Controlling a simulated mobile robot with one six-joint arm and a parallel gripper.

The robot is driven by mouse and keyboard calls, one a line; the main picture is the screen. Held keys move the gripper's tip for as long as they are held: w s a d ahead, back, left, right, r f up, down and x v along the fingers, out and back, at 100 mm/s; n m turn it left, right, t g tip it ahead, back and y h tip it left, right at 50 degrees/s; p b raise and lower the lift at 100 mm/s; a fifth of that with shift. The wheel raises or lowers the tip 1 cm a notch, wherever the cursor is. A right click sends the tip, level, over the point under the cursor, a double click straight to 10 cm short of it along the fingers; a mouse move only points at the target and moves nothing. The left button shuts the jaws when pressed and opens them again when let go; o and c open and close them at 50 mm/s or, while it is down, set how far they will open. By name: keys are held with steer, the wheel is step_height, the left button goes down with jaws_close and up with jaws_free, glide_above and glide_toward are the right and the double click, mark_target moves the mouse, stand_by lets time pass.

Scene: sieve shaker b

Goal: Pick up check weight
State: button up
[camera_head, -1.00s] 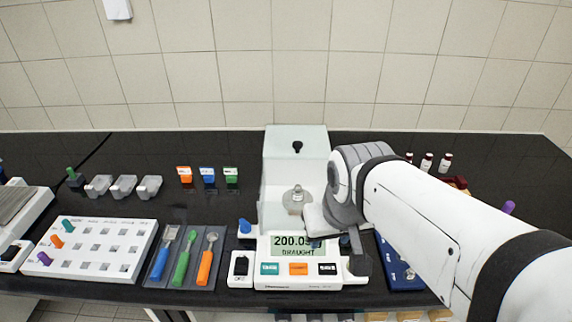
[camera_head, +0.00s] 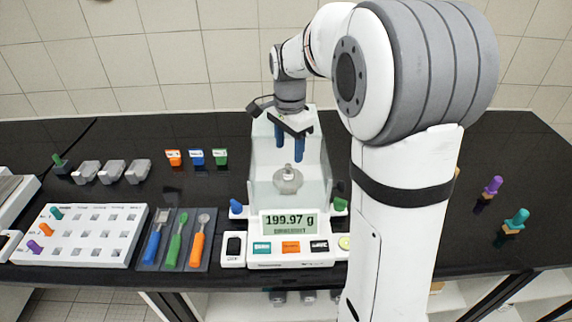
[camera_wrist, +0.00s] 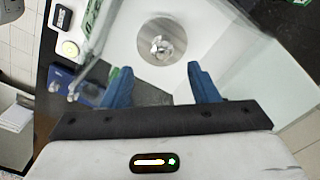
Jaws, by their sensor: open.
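The check weight (camera_head: 288,172) is a small silver metal piece standing on the round pan (camera_head: 288,183) inside the glass-walled balance (camera_head: 289,252). The balance display reads 199.97 g. My gripper (camera_head: 294,158) is open and empty, pointing down above the weight, with its blue fingers apart at the top of the glass enclosure. In the wrist view the weight (camera_wrist: 162,46) lies on the pan ahead of and between my blue fingertips (camera_wrist: 161,76), not touching them.
Glass walls (camera_head: 262,150) stand close around the pan. Left of the balance lie a tool mat (camera_head: 177,255) with three coloured-handled tools, a white holed rack (camera_head: 80,236) and small coloured blocks (camera_head: 197,157). Teal (camera_head: 515,219) and purple (camera_head: 492,187) handled pieces stand at right.

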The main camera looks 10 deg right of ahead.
mark_target(288, 165)
steer(key=shift+w+f, duration=0.3)
steer(key=shift+f, duration=0.35)
step_height(288, 165, down, 7)
steer(key=shift+s+r+p, duration=0.1)
steer(key=shift+p, duration=0.75)
steer(key=shift+c, duration=0.4)
jaws_close()
steer(key=shift+r, duration=0.1)
